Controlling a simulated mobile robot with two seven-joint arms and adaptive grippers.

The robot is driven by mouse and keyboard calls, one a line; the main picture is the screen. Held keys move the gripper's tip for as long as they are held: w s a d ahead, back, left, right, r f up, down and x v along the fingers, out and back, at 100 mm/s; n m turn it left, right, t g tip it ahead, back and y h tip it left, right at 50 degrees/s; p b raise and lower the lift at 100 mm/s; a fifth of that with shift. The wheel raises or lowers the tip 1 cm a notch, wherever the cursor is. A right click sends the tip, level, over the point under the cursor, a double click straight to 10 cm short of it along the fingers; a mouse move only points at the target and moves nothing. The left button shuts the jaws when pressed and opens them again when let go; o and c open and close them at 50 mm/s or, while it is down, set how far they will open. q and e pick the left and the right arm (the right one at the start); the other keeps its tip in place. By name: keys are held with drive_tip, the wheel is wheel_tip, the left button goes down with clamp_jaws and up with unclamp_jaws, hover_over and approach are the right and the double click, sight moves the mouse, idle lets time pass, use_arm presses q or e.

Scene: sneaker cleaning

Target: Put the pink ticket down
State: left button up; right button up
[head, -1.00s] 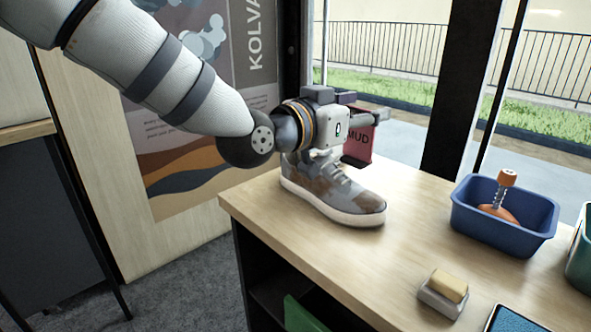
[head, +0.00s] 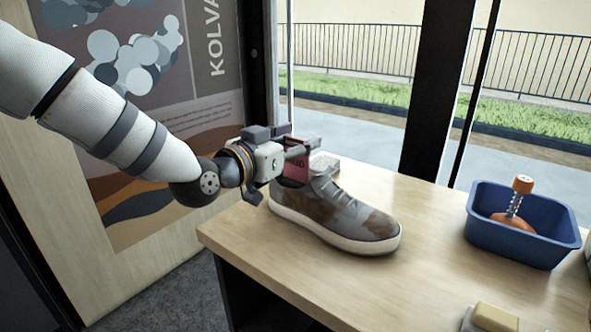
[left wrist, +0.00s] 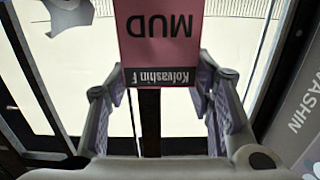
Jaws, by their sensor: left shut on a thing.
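My left gripper (head: 302,148) reaches in from the left and is shut on the pink ticket (head: 295,170). The ticket hangs upright at the heel end of the shoe, partly hidden by the gripper and the shoe. In the left wrist view the ticket (left wrist: 160,40) reads "MUD" upside down, with a dark "Kolvashin" label at its edge near the fingertips (left wrist: 160,85). I cannot tell whether the ticket touches the table. The grey, brown-stained sneaker (head: 345,218) stands on the wooden table (head: 420,285), toe to the right. My right gripper is not in view.
A blue bin (head: 525,240) holding an orange-handled tool (head: 520,200) stands at the right. A yellow block (head: 495,318) is at the front edge of view. A pale item (head: 324,163) lies behind the shoe. The table's middle is clear.

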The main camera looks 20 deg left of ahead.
sight(295, 160)
use_arm(q)
drive_tip(key=shift+f, duration=1.95)
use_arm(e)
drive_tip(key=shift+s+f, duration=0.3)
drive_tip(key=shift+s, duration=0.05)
use_arm(q)
drive_tip(key=shift+f, duration=0.15)
drive_tip(key=o, duration=0.9)
drive_tip(key=shift+o, duration=0.2)
